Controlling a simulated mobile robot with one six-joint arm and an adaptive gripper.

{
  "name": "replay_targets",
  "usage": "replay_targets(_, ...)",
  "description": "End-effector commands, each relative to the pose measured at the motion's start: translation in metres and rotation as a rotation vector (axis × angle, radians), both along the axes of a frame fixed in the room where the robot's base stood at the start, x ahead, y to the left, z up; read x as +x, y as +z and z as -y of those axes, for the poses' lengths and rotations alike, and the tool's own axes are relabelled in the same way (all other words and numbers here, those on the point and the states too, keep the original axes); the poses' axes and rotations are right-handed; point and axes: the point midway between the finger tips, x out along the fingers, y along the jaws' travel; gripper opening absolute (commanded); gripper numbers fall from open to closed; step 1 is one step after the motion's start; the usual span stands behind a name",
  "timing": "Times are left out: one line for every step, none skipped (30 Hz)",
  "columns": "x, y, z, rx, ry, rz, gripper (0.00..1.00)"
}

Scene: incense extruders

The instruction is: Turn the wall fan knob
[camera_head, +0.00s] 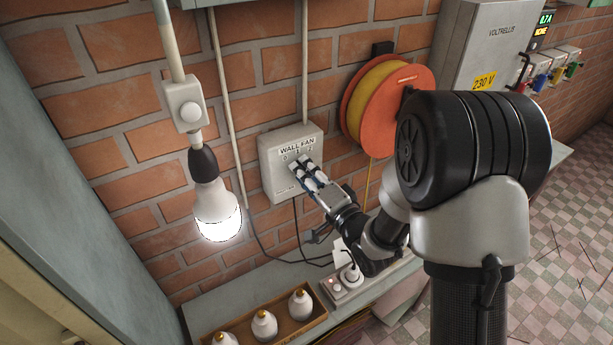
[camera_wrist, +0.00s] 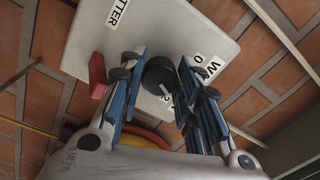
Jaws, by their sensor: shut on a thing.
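The wall fan box (camera_head: 283,187) is a grey-white panel on the brick wall, labelled WALL FAN with 0, 1 and 2. It also fills the upper middle of the wrist view (camera_wrist: 137,28). Its dark round knob (camera_wrist: 160,72) shows between my finger pads in the wrist view; in the head view my fingers hide it. My gripper (camera_head: 303,171) is at the front of the box, shut on the knob with a finger on each side. The knob's exact setting is hard to read.
A lit bulb (camera_head: 217,212) hangs left of the box, under a switch (camera_head: 187,107). An orange cable reel (camera_head: 371,109) is on the wall to the right, near a grey 230 V cabinet (camera_head: 489,45). Below, a wooden tray (camera_head: 283,331) holds several bulbs on the bench.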

Motion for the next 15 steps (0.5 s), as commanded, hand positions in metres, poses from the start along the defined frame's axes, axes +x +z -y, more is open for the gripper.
replay_targets(0.0001,0.0002,-0.0002,0.032,0.0,-0.02,0.07)
replay_targets(0.0001,0.0003,-0.0002,0.053,0.0,-0.034,0.07)
replay_targets(0.0001,0.0005,-0.0003,0.08,0.001,-0.052,0.07)
replay_targets(0.0001,0.0006,-0.0002,0.098,0.001,-0.064,0.07)
replay_targets(0.0001,0.0007,-0.0002,0.117,0.001,-0.077,0.07)
replay_targets(0.0001,0.0008,-0.0003,0.14,0.001,-0.092,0.07)
replay_targets(0.0001,0.0009,-0.0002,0.157,0.001,-0.104,0.07)
replay_targets(0.0001,0.0009,-0.0002,0.172,0.001,-0.114,0.07)
replay_targets(0.0001,0.001,-0.0002,0.192,0.001,-0.127,0.07)
replay_targets(0.0001,0.0011,-0.0003,0.205,0.001,-0.136,0.07)
replay_targets(0.0001,0.0011,-0.0003,0.217,0.001,-0.145,0.07)
replay_targets(0.0,0.0012,-0.0003,0.233,0.001,-0.155,0.07)
replay_targets(0.0001,0.0012,-0.0002,0.243,0.001,-0.162,0.07)
replay_targets(0.0001,0.0013,-0.0003,0.253,0.001,-0.169,0.07)
replay_targets(0.0001,0.0013,-0.0003,0.264,0.001,-0.176,0.07)
